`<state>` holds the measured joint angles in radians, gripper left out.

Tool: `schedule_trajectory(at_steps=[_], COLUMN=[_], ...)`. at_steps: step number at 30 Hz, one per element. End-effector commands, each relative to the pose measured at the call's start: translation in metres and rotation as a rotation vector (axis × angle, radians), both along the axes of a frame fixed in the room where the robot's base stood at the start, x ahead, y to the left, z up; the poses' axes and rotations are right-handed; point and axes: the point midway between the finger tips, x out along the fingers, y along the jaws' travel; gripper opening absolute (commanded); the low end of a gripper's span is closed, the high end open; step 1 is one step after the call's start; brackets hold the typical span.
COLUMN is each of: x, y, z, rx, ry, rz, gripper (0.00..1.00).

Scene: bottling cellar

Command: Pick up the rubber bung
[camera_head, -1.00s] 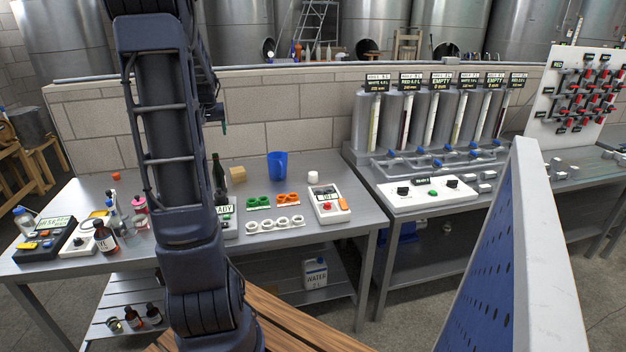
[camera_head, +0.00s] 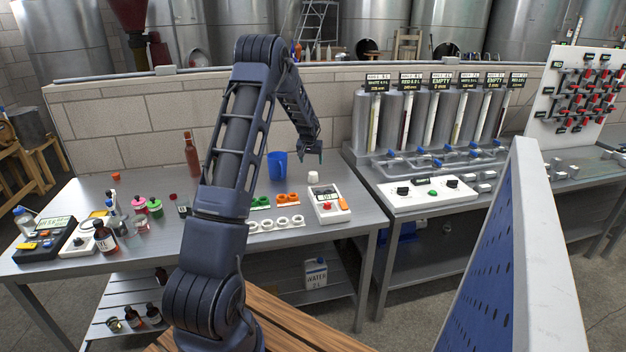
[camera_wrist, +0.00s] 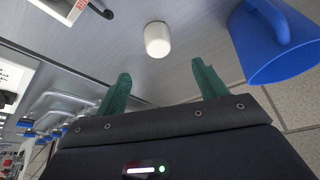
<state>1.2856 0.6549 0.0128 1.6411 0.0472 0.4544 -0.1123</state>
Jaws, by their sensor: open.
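The rubber bung appears to be the small white cylinder (camera_head: 313,177) on the left metal table, right of the blue jug and behind the grey box with a red button. In the wrist view the white bung (camera_wrist: 157,40) stands on the table beyond my fingertips, roughly centred between them. My gripper (camera_head: 313,155) is above the bung in the head view. Its green fingers are spread apart in the wrist view (camera_wrist: 162,73), with nothing between them. A gap shows between the fingertips and the bung.
The blue jug (camera_head: 277,165) stands close to the left of the bung; it is near one finger in the wrist view (camera_wrist: 270,42). Green and orange rings (camera_head: 284,199) lie to the left. A brick wall (camera_head: 350,120) rises behind the table.

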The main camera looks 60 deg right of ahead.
Motion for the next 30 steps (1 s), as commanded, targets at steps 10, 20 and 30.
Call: schedule_trajectory(at_steps=[10, 20, 30], x=[0.001, 0.006, 0.011], y=[-0.013, -0.023, -0.035], z=[-0.033, -0.058, -0.097], rx=[0.002, 0.000, 0.001], ry=[0.001, 0.000, 0.001], rz=[-0.003, -0.003, -0.002], gripper=[0.71, 0.71, 0.71])
